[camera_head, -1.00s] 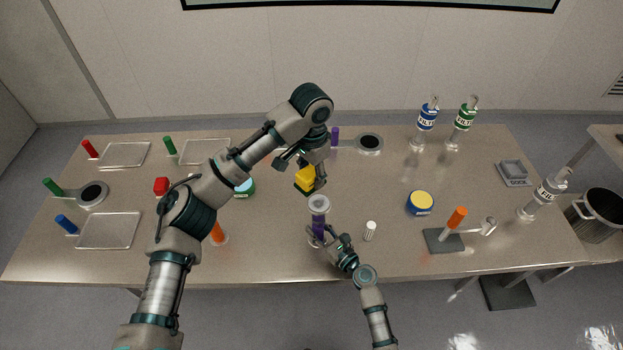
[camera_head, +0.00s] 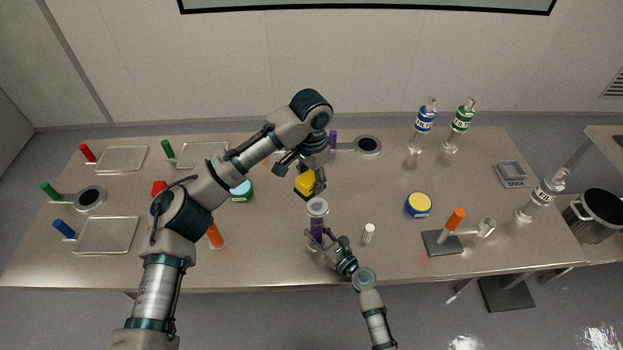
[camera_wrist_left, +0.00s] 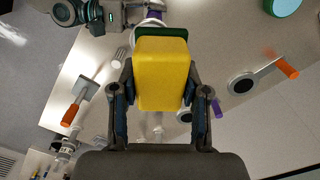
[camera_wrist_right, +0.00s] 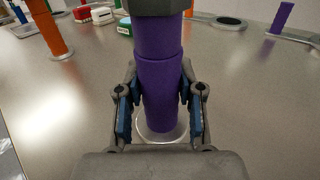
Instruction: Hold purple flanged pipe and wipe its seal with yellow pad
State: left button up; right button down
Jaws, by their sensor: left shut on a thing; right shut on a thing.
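The purple flanged pipe (camera_head: 317,228) stands upright near the front middle of the table, with a pale flange on top. My right gripper (camera_head: 318,238) is shut around its purple body, which fills the jaws in the right wrist view (camera_wrist_right: 160,95). The yellow pad (camera_head: 305,183) has a dark green layer at one end. My left gripper (camera_head: 308,178) is shut on the pad and holds it just above and behind the pipe's top. The pad fills the jaws in the left wrist view (camera_wrist_left: 163,75). The pad hides most of the flange there, so contact with the seal cannot be told.
A small white ribbed piece (camera_head: 368,233) stands right of the pipe. A blue and yellow tin (camera_head: 418,205) and an orange-handled tool on a dark plate (camera_head: 443,243) are further right. An orange-handled piece (camera_head: 215,236) stands to the left. Bottles (camera_head: 425,122) stand at the back right.

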pick_arm(q)
send_over(311, 205)
jog(key=shift+f, duration=3)
jog(key=shift+d+f, duration=0.4)
jog(key=shift+f, duration=0.25)
jog(key=shift+d, duration=1.5)
jog(key=shift+d+r, duration=0.1)
jog(key=shift+a, duration=2)
jog(key=shift+r, duration=3.95)
